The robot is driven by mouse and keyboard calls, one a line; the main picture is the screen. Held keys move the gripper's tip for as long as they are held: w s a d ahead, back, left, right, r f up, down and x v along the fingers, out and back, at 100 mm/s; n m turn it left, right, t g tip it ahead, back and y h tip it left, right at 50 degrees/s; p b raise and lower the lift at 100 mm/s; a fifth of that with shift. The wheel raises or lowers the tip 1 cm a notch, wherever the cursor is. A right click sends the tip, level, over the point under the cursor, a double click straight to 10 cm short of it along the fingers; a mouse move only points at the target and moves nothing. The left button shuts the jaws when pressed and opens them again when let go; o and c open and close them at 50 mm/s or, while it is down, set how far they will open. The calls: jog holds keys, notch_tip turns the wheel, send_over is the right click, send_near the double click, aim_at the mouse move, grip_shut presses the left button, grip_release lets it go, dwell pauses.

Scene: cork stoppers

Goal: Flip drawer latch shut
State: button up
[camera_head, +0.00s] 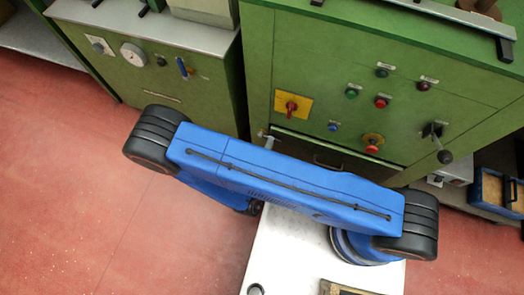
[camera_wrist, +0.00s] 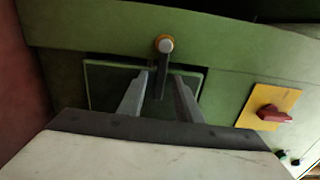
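The latch is a dark lever (camera_wrist: 162,80) hanging from a round pivot with an orange ring (camera_wrist: 165,43) on the green cabinet front. In the wrist view it points almost straight down over a green outlined panel (camera_wrist: 102,84). My gripper (camera_wrist: 160,82) is open, one finger on each side of the lever. Gaps show beside the lever; contact and depth cannot be told. In the head view a small grey lever (camera_head: 268,141) shows at the cabinet's lower left, beside a dark drawer-like opening (camera_head: 300,146). My blue arm hides my gripper there.
A red switch on a yellow plate (camera_head: 280,105) sits close by the latch. Buttons (camera_head: 381,102) and a black-knobbed lever (camera_head: 444,156) are farther right. A second green cabinet (camera_head: 150,75) stands left. Red floor (camera_head: 75,200) is clear at left.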

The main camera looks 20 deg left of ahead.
jog(key=s+a, duration=0.1)
jog(key=s, duration=1.6)
jog(key=shift+a, duration=0.15)
